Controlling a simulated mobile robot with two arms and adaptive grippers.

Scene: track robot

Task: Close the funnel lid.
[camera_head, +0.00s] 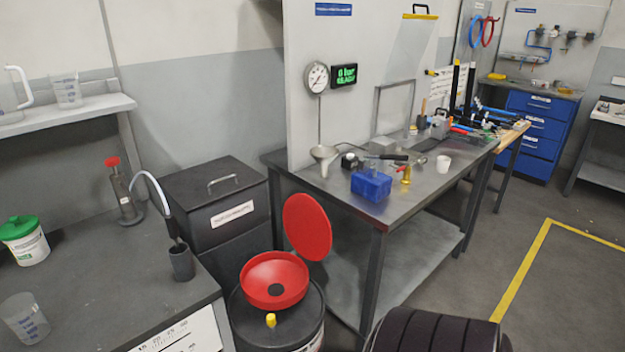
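The red funnel (258,292) sits on top of a black drum (252,335) at the lower middle. Its round red lid (307,227) stands open, upright behind and to the right of the bowl, with its flat face showing. A dark hole shows at the bottom of the bowl. A small yellow cap (270,320) is on the drum top in front of the funnel. Neither of my grippers is in view.
A steel workbench (345,221) with a blue box (371,185) stands right of the lid. A dark cabinet (215,205) stands behind the drum. A grey bench (90,305) is at left. A dark ribbed roller-like shape (435,332) is at the bottom right. Floor beyond is clear.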

